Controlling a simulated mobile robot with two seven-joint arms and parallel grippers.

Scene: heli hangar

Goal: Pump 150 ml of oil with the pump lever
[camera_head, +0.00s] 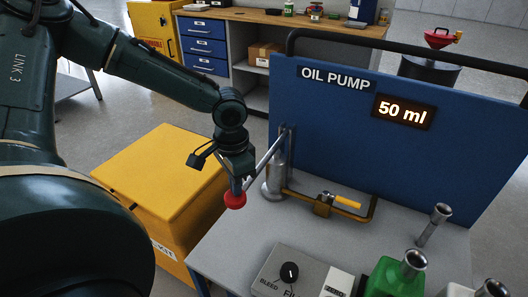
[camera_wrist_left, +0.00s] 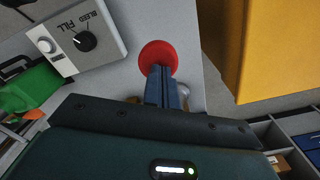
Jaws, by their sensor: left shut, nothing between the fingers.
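The oil pump's metal cylinder (camera_head: 274,178) stands on a grey bench top in front of a blue panel. Its silver pump lever (camera_head: 267,158) slopes down to the left and ends in a red knob (camera_head: 236,201). My left gripper (camera_head: 237,186) points down at the knob end, its fingers shut with nothing between them. In the left wrist view the closed fingers (camera_wrist_left: 162,85) overlap the red knob (camera_wrist_left: 158,57); I cannot tell if they touch it. The display (camera_head: 403,111) on the panel reads 50 ml. My right gripper is out of view.
A selector box (camera_head: 290,272) marked BLEED and FILL has a black dial. A green container (camera_head: 390,279) and metal nozzles stand at front right. A brass fitting with a yellow handle (camera_head: 348,202) lies beside the pump. A yellow cabinet (camera_head: 150,170) stands left of the bench.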

